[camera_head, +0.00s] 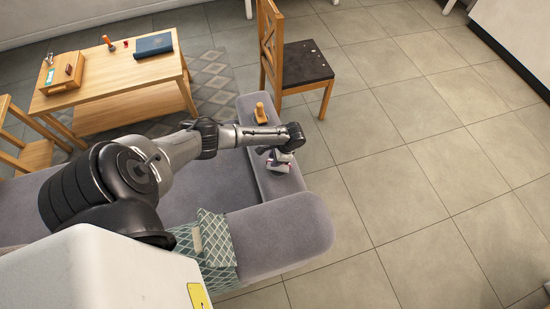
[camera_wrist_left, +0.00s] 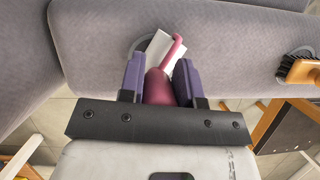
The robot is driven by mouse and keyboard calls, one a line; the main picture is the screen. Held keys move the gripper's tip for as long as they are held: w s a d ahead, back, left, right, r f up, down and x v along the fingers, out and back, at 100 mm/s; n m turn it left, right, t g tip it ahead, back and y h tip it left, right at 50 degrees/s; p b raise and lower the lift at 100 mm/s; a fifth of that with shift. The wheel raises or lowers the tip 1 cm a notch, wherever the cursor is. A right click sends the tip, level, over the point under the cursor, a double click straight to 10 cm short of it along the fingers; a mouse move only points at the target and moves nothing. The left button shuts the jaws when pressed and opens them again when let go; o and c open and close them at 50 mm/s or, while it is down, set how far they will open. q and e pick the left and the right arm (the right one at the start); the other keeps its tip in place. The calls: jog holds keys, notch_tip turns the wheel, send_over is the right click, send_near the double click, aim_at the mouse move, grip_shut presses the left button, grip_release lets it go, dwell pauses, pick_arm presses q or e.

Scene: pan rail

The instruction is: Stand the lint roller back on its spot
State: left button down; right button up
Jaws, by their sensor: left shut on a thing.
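The lint roller (camera_wrist_left: 157,88) has a dark pink handle, a curved pink neck and a white roll. In the left wrist view its handle is between the purple fingers of my left gripper (camera_wrist_left: 160,78), which is shut on it. The white roll (camera_wrist_left: 156,48) points away from the gripper, over a grey round spot (camera_wrist_left: 139,44) on the grey sofa. The roll partly covers the spot, and I cannot tell whether they touch. My right gripper is not in view.
A brush with an orange-brown handle (camera_head: 261,113) rests on the sofa (camera_head: 245,105), to one side of the gripper. A wooden chair (camera_head: 304,64) stands beyond it. A wooden table (camera_head: 112,76) holds a box and a dark blue book.

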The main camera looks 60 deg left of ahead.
pick_arm(q)
jog(key=shift+f, duration=0.35)
jog(key=c, duration=0.7)
grip_release()
jog(key=shift+c, duration=0.2)
jog(key=shift+p+v, duration=1.7)
jog(key=shift+v, duration=0.65)
jog(key=p+v, duration=0.2)
jog(key=v, duration=0.1)
jog(key=shift+w+r, duration=0.1)
jog(key=shift+r, duration=0.05)
